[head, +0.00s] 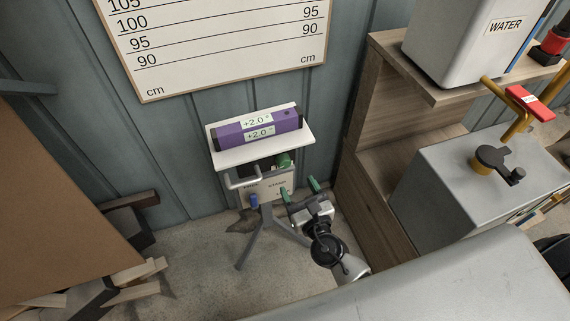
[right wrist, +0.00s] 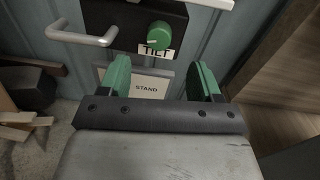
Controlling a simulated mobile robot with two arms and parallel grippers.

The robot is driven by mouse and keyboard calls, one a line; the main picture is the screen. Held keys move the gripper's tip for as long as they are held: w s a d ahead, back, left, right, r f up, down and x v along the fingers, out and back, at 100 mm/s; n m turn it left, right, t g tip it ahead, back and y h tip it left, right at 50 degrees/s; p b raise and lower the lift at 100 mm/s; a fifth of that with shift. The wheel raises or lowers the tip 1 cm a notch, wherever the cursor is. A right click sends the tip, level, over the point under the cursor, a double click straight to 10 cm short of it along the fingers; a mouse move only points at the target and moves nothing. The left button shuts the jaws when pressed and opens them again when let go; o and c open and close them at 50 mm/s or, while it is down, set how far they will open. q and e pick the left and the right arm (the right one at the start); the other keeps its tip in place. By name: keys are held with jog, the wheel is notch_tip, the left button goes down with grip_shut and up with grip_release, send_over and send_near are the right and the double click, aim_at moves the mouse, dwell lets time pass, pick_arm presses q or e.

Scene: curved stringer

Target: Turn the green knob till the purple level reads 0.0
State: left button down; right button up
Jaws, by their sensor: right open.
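The purple level (head: 258,126) lies on a white plate (head: 226,158) on top of a stand, and its displays read +2.0. The green knob (head: 285,160) sits under the plate on the stand's front, partly hidden in the head view. In the right wrist view the green knob (right wrist: 159,35) is above a TILT label (right wrist: 156,50). My right gripper (head: 300,189) is open, with green fingertips, below and in front of the knob and apart from it. In the right wrist view my gripper (right wrist: 160,82) has its fingers spread, empty, with the knob ahead between and above them.
A grey handle (right wrist: 82,36) sticks out left of the knob. The stand has a tripod leg (head: 250,245) and a blue part (head: 254,201). A wooden shelf (head: 370,130) stands close on the right. A height board (head: 215,45) hangs behind.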

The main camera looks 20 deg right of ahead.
aim_at(286, 165)
jog(key=w, duration=0.6)
jog(key=shift+w+a, duration=0.1)
jog(key=shift+a, duration=0.2)
pick_arm(q)
jog(key=shift+w+a+r, duration=0.25)
jog(key=shift+w+a, duration=0.05)
pick_arm(e)
jog(key=shift+w+a, duration=0.1)
jog(key=shift+w, duration=0.55)
jog(key=c, duration=0.9)
pick_arm(q)
jog(key=shift+f, duration=0.2)
pick_arm(e)
jog(key=shift+f, duration=0.1)
